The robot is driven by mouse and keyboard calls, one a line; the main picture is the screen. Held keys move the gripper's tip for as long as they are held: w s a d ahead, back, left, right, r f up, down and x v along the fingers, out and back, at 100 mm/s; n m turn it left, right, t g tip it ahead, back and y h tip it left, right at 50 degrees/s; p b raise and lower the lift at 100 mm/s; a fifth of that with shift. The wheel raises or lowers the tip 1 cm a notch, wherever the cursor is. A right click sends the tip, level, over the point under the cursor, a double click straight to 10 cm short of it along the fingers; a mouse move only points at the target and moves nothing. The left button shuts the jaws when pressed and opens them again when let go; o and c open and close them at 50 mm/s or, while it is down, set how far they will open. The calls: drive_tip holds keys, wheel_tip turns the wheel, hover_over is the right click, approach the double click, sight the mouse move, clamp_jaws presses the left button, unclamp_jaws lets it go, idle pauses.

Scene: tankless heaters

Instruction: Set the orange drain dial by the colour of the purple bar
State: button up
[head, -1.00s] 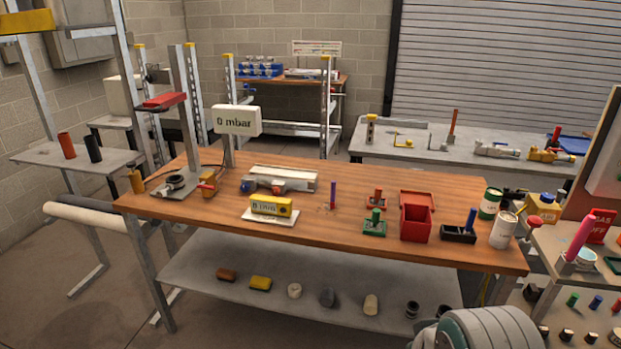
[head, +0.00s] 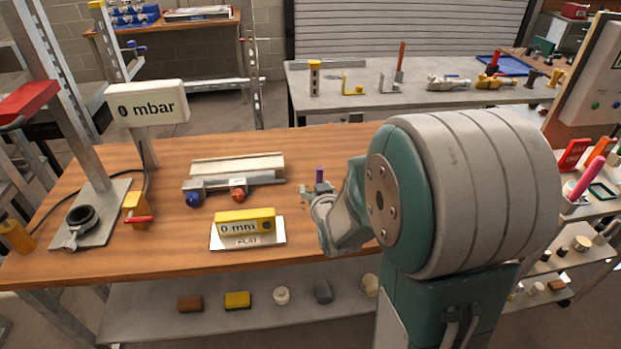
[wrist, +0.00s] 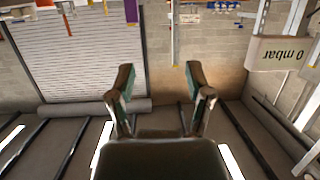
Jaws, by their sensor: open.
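A short purple bar (head: 319,175) stands upright near the middle of the wooden bench. A purple piece (wrist: 131,10) also shows at the top edge of the wrist view. A red-orange dial (head: 238,195) sits on the front of a grey pipe fitting, with a blue dial (head: 193,198) to its left. I cannot tell for sure that the red-orange one is the drain dial. My gripper (wrist: 160,78) is open with nothing between its fingers.
A yellow gauge (head: 245,221) on a white plate stands before the dials. A display (head: 147,106) reading 0 mbar stands on a post at left, near a small yellow valve (head: 135,209). A grey table (head: 420,100) with fittings is behind.

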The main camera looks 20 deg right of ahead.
sight(320, 171)
drive_tip(key=w+d+f+t+h, duration=0.1)
drive_tip(key=w+d+f, duration=0.1)
drive_tip(key=w+d+f+t+h, duration=0.1)
drive_tip(key=w+d+f+t, duration=0.1)
drive_tip(key=w, duration=0.1)
drive_tip(key=shift+d+m, duration=0.4)
drive_tip(key=shift+w+d, duration=0.3)
drive_tip(key=shift+w, duration=0.35)
drive_tip(key=x, duration=0.4)
drive_tip(key=shift+w+a+f, duration=0.1)
drive_tip(key=shift+w, duration=0.25)
clamp_jaws()
